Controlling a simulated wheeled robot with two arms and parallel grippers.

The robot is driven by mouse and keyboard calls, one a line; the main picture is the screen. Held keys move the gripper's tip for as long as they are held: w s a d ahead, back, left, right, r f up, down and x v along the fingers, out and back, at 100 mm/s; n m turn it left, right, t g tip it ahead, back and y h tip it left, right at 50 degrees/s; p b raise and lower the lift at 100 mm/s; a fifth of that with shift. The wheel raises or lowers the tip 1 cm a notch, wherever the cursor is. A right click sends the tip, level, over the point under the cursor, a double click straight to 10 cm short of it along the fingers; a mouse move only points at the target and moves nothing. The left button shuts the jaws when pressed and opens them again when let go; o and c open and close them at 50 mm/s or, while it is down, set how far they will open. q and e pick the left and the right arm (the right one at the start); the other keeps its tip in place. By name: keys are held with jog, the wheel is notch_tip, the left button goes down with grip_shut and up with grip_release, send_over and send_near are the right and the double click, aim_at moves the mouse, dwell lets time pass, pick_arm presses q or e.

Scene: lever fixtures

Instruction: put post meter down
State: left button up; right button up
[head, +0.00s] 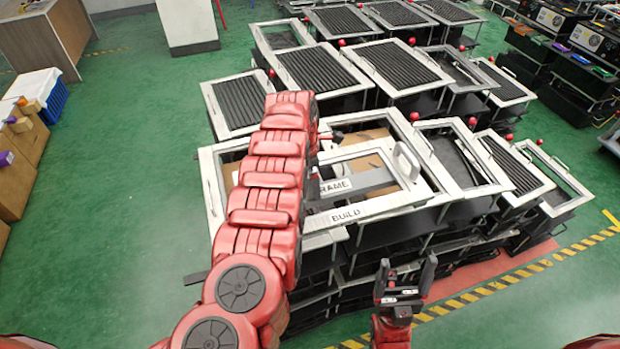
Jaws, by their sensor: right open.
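I cannot pick out a post meter for certain. My right gripper (406,276) is at the bottom centre, in front of the workbench. Its two dark fingers point up and stand apart, with nothing between them. My left arm is large and red and reaches up over the left part of the bench labelled BUILD (347,215). Dark parts at its far end show beside the arm, but its fingers are mostly hidden behind it. A grey frame piece labelled FRAME (337,185) lies on the bench, partly hidden by my left arm. A white handle-shaped part (406,160) stands at its right.
Several roller-topped stations (402,66) with red knobs stand behind and to the right. A yellow-black floor stripe (470,296) runs at the lower right. Brown boxes (18,165) and a blue crate (54,103) stand at the left. The green floor between is clear.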

pick_arm(q)
grip_shut()
dwell(0.3)
